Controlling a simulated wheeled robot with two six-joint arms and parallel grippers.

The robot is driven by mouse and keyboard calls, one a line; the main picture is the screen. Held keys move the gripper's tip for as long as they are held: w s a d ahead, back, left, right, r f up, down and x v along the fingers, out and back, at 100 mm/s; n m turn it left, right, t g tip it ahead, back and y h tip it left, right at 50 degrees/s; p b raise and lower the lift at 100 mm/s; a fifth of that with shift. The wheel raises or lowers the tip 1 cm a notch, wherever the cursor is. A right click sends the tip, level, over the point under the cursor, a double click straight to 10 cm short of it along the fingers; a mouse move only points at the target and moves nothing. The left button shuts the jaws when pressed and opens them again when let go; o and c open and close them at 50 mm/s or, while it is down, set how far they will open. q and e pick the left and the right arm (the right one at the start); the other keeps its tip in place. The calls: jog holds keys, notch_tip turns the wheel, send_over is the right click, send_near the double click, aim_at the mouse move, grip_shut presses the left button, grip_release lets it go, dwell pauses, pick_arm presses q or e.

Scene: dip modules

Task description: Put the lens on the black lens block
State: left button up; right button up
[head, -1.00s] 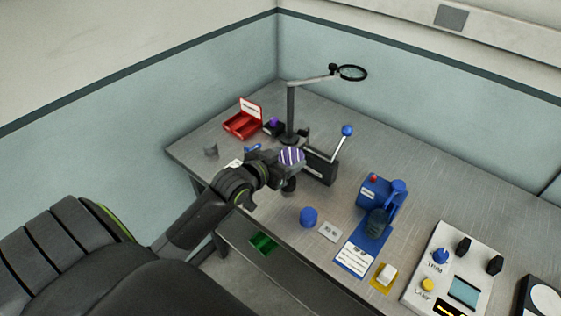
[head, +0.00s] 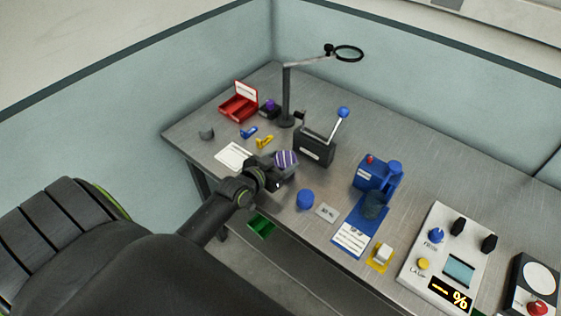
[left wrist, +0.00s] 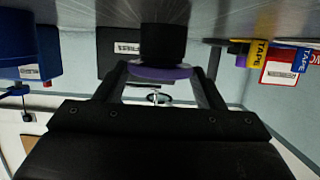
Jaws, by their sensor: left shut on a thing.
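My right gripper is not in view.
A black press (head: 314,150) with a blue-knobbed lever stands right of my gripper. A magnifier stand (head: 287,95) rises behind. Yellow (head: 264,142) and blue (head: 249,132) tape pieces, a white card (head: 234,156) and a red bin (head: 238,108) lie left. A blue cap (head: 305,199) is in front.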

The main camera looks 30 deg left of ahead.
pick_arm(q)
jog(key=shift+f, duration=0.15)
jog(key=o, duration=0.9)
jog(key=shift+o, duration=0.2)
jog(key=shift+r, duration=0.25)
jog(key=shift+s, duration=0.35)
jog(key=v, duration=1.1)
jog(key=shift+s+a+r+b, duration=0.1)
jog(key=shift+s+b, duration=0.05)
jog(key=shift+b, duration=0.15)
